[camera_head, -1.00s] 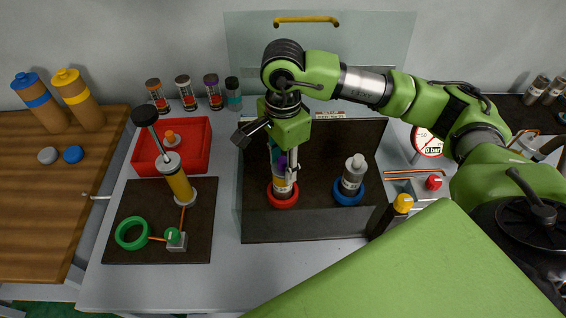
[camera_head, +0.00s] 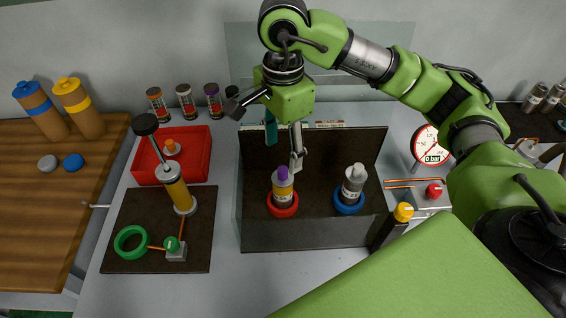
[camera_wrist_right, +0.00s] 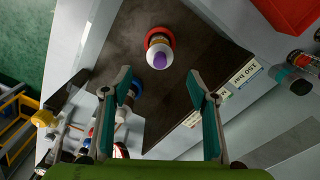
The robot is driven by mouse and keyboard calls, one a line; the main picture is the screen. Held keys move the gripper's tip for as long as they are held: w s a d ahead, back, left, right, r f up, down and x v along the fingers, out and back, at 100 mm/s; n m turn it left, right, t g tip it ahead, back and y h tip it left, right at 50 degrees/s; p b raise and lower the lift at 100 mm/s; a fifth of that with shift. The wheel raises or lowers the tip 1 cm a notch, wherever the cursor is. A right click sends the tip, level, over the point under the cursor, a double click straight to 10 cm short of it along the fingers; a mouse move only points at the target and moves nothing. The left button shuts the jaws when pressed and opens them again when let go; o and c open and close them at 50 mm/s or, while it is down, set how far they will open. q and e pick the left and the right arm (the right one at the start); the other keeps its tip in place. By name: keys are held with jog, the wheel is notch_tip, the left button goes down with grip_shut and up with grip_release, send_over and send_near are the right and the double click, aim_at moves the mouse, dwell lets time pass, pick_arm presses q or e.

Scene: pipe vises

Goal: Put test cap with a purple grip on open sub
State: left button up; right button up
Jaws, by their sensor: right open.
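The test cap with the purple grip (camera_head: 283,173) sits upright on top of a yellow-banded sub (camera_head: 282,187) in the red ring vise (camera_head: 283,209). In the right wrist view its purple grip (camera_wrist_right: 160,61) shows against a white top inside the red ring. My right gripper (camera_head: 284,147) is open and empty above the cap, its fingers apart from it. In the right wrist view its two teal-padded fingertips (camera_wrist_right: 160,86) are spread wide. A grey-white capped sub (camera_head: 353,183) stands in the blue ring vise (camera_head: 349,202) beside it. My left gripper is not in view.
A red tray (camera_head: 200,150), a hand pump (camera_head: 175,190) and a green ring (camera_head: 131,242) are at left. Several labelled cylinders (camera_head: 186,98) stand behind. A gauge (camera_head: 430,148) is at right.

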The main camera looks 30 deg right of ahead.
aim_at(283, 170)
jog(key=shift+r, duration=1.65)
